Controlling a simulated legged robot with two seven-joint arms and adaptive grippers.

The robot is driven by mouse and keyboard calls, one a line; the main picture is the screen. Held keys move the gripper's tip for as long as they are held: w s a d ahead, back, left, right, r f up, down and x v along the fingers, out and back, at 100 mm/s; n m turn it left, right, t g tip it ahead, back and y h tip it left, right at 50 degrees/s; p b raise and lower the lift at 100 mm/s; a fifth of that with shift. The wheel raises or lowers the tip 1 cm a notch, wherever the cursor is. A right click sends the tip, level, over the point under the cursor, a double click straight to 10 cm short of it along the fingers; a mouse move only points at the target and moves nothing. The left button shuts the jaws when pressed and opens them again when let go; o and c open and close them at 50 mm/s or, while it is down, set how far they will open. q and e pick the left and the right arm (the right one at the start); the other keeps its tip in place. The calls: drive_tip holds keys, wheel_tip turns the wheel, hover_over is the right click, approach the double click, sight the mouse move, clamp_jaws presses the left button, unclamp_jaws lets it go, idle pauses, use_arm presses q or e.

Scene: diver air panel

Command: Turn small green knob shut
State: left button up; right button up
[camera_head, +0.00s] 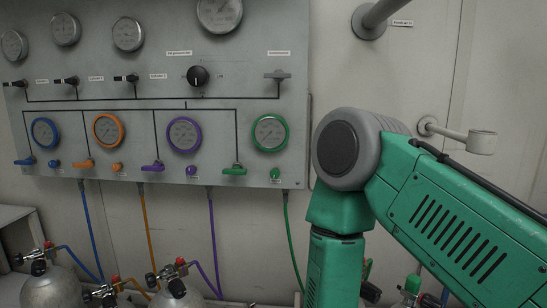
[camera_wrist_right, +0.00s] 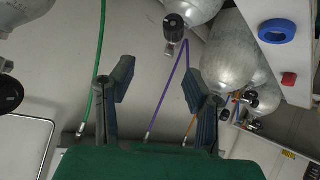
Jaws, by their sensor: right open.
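In the head view, the small green knob (camera_head: 275,173) sits on the grey panel (camera_head: 215,120), below the green-ringed gauge (camera_head: 269,133) and right of the green lever (camera_head: 234,171). My green right arm fills the right side and hides its own gripper there. In the right wrist view my right gripper (camera_wrist_right: 158,66) is open, with nothing between its fingers. That view shows hoses and cylinders beyond the fingers, and I cannot make out the small green knob in it. My left gripper is in neither view.
Blue, orange and purple gauges with matching levers and small knobs line the panel left of the green set. A green hose (camera_head: 290,235) hangs below the panel. Gas cylinders (camera_head: 50,287) stand at the lower left. A pipe fitting (camera_head: 480,142) juts from the wall.

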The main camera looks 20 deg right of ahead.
drive_tip(key=w+r+m+t+h+p, duration=0.1)
drive_tip(key=w+r+t+p, duration=0.1)
drive_tip(key=w+r, duration=0.35)
drive_tip(key=w+r+t+h+p, duration=0.1)
drive_tip(key=w+r, duration=0.1)
drive_tip(key=r, duration=0.7)
drive_tip(key=m+t+h+p, duration=0.2)
drive_tip(key=h+p, duration=0.2)
drive_tip(key=h, duration=0.1)
approach(274, 175)
drive_tip(key=x, duration=1)
drive_tip(key=shift+w+d, duration=0.15)
drive_tip(key=shift+d, duration=0.05)
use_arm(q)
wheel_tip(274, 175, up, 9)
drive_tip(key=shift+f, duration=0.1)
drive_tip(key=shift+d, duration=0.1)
use_arm(e)
clamp_jaws()
